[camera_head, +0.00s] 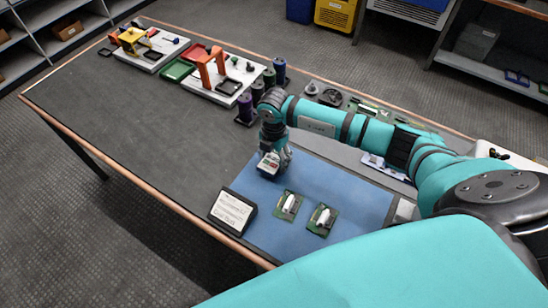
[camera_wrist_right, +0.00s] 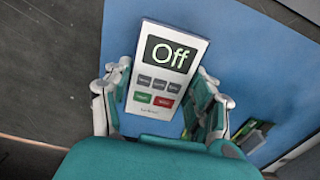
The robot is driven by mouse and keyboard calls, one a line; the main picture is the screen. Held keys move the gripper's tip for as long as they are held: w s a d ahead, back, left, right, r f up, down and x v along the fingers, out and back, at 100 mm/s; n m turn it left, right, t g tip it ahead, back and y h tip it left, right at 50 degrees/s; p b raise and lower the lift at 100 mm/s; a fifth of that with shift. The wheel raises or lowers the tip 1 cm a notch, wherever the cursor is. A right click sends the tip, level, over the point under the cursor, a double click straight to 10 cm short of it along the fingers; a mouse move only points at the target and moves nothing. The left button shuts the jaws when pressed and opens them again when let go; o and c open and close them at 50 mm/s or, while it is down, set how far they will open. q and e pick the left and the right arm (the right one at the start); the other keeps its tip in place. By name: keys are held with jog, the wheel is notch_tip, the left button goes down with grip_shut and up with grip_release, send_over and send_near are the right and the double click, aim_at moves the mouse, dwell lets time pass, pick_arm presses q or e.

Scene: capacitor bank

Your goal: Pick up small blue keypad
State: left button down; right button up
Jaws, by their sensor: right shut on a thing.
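A small keypad (camera_head: 268,167) is in my right gripper (camera_head: 275,154) over the blue mat (camera_head: 262,206). In the right wrist view the keypad (camera_wrist_right: 160,80) has a pale, whitish face, not clearly blue, with a dark screen reading "Off". Below the screen are grey buttons, one green and one red. The fingers of my right gripper are shut on its two long sides. I cannot tell whether the keypad touches the mat. My left gripper is not in view.
A dark-framed sign (camera_head: 233,212) stands at the mat's left edge. Two green circuit boards with white parts, a left one (camera_head: 288,205) and a right one (camera_head: 322,218), lie on the mat. Purple and dark cylinders (camera_head: 245,108) stand behind. The table's left side (camera_head: 130,115) is clear.

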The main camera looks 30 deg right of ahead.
aim_at(275, 159)
jog(key=r+p, duration=0.2)
jog(key=r, duration=0.1)
jog(key=shift+s+r, duration=0.1)
jog(key=shift+s, duration=0.1)
jog(key=s+a+p, duration=0.1)
jog(key=s+p, duration=0.2)
jog(key=s, duration=0.1)
jog(key=s+a+p, duration=0.1)
jog(key=s+p, duration=0.1)
jog(key=s, duration=0.3)
jog(key=s+a+p, duration=0.2)
jog(key=s+p, duration=0.1)
jog(key=s, duration=0.1)
jog(key=shift+s+r+p, duration=0.3)
jog(key=shift+s+r, duration=0.05)
jog(key=shift+s+a, duration=0.15)
jog(key=shift+s, duration=0.55)
